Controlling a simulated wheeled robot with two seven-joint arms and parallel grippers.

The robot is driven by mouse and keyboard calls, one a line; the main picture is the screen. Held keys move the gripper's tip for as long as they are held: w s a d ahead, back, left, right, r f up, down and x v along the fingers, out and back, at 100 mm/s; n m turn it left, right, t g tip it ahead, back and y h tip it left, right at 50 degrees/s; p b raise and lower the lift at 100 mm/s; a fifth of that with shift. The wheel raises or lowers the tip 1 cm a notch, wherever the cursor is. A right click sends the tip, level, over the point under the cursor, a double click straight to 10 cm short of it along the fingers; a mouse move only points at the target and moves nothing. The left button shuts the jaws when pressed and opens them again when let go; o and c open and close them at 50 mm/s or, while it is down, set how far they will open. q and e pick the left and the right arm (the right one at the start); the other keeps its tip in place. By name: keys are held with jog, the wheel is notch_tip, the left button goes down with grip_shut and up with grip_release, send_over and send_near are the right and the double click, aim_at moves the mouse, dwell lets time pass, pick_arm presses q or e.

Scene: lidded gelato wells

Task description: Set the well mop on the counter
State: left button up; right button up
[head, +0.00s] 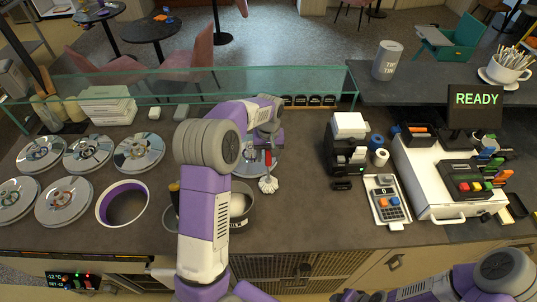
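The well mop has a red handle (268,158) and a white, frilly mop head (268,185). It hangs upright, head down, below my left gripper (267,147), which looks shut on the top of the handle. The mop head is over the bare counter (305,208), just right of a round well; I cannot tell if it touches the counter. My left forearm and wrist cover part of that area. My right arm (450,288) is low at the bottom right, and its gripper is at the frame's edge, too cut off to read.
An open well with a purple inner wall (104,205) is at left, beside several metal lids (139,152). A metal well (245,214) is half behind my arm. A printer (346,148), card keypad (387,203) and till (430,180) stand right. A glass screen (130,88) runs behind.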

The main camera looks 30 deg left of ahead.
pick_arm(q)
notch_tip(320, 180, up, 12)
jog(key=shift+r, duration=0.25)
dwell(0.5)
dwell(0.6)
